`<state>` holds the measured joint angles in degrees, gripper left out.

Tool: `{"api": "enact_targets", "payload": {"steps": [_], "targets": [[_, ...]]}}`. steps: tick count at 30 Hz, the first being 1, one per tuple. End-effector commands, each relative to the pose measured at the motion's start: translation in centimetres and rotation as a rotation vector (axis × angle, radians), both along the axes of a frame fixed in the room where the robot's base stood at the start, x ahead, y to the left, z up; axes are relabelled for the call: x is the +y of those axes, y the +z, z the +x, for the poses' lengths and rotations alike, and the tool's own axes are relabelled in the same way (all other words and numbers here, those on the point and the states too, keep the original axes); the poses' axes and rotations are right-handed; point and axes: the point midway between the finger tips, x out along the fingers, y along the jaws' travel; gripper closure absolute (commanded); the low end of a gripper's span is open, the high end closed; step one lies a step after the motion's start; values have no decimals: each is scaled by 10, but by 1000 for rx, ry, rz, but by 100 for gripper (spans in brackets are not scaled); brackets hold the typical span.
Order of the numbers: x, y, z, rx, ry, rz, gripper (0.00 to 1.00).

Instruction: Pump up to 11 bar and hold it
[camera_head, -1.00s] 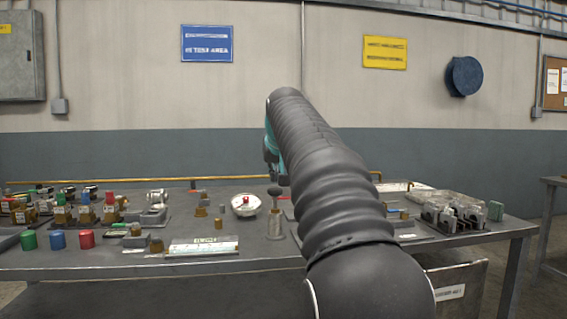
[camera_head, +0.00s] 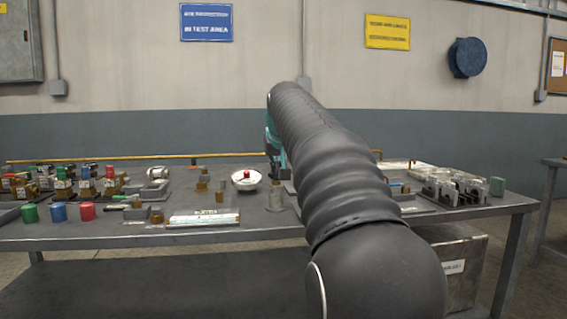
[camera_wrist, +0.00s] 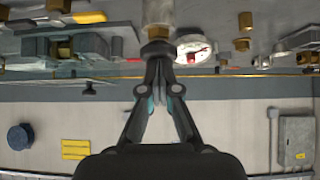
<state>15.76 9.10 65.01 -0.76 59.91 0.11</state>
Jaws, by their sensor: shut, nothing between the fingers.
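The hand pump stands on the bench as an upright grey cylinder (camera_head: 276,199). It also shows in the wrist view (camera_wrist: 158,12), with a brass collar (camera_wrist: 157,32) and a dark knob (camera_wrist: 156,49) on its rod. My gripper (camera_wrist: 166,66) is shut and empty, its fingertips right at the knob; I cannot tell whether they touch it. In the head view my arm and wrist hide the knob. The round white gauge (camera_head: 246,180) with a red centre is left of the pump. It shows in the wrist view (camera_wrist: 194,50), but its reading is too small to make out.
Valves and fittings (camera_head: 88,184) crowd the bench's left side. Green, blue and red caps (camera_head: 59,212) stand near the front left edge. A labelled plate (camera_head: 204,218) lies at the front. Black clamp-like parts (camera_head: 452,190) sit at the right. A brass pipe (camera_head: 130,158) runs along the back.

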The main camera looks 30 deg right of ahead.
Motion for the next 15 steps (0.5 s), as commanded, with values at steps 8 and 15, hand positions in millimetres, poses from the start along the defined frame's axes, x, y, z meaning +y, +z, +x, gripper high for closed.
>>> {"api": "enact_targets", "payload": {"steps": [8, 15], "targets": [[0, -8, 0, 21, 0, 6, 100], [1, 12, -1, 18, 1, 5, 100]]}}
